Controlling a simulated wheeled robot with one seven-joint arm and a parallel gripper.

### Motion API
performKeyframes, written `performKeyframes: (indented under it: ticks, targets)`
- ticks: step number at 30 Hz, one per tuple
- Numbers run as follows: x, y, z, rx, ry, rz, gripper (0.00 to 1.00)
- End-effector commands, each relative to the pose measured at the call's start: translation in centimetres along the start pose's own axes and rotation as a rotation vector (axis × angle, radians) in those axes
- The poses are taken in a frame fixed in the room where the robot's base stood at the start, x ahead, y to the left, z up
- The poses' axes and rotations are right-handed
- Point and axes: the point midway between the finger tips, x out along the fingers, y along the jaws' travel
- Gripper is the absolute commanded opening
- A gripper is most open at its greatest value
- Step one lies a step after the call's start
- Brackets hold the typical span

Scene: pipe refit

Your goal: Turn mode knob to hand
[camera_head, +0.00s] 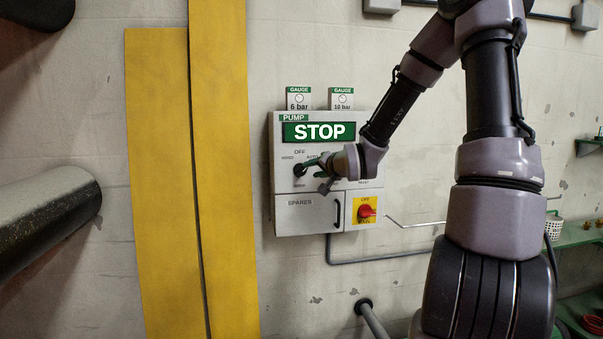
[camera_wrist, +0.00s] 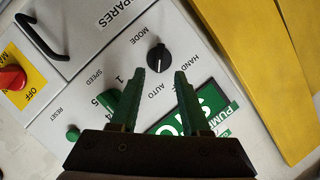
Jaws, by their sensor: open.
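The mode knob (camera_wrist: 158,57) is a round black knob on the pump panel's grey face, and it also shows in the head view (camera_head: 299,170). In the wrist view, MODE, HAND and AUTO are printed around it. My gripper (camera_wrist: 160,73), with green fingers, is open and empty. In the wrist view the knob appears between and just beyond the fingertips. In the head view my gripper (camera_head: 314,174) is close to the knob; contact cannot be told.
The panel (camera_head: 282,215) has a green STOP display (camera_head: 318,132), a SPARES door with a black handle (camera_head: 338,212), and a red switch on yellow (camera_head: 366,211). A green button (camera_wrist: 72,132) is near RESET. Tall yellow boards (camera_head: 160,180) stand left of the panel.

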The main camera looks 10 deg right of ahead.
Motion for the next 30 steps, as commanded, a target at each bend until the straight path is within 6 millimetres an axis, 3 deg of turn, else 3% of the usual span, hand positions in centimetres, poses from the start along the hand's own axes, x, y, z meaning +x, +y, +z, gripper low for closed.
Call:
performKeyframes:
  ticks: [3, 10, 15, 23, 25, 27, 30]
  targets:
    - [2.5, 0.0, 0.2, 0.003, -0.003, -0.001, 0.46]
    - [6.1, 0.0, 0.1, 0.001, -0.001, 0.0, 0.46]
    - [7.2, 0.0, 0.1, 0.0, -0.001, 0.001, 0.46]
    - [7.3, 0.0, 0.0, -0.001, -0.001, 0.001, 0.46]
    - [7.3, 0.0, 0.0, -0.001, -0.001, 0.001, 0.27]
    - [7.3, 0.0, 0.0, -0.001, -0.001, 0.001, 0.0]
    - [7.3, 0.0, 0.0, -0.001, -0.001, 0.001, 0.0]
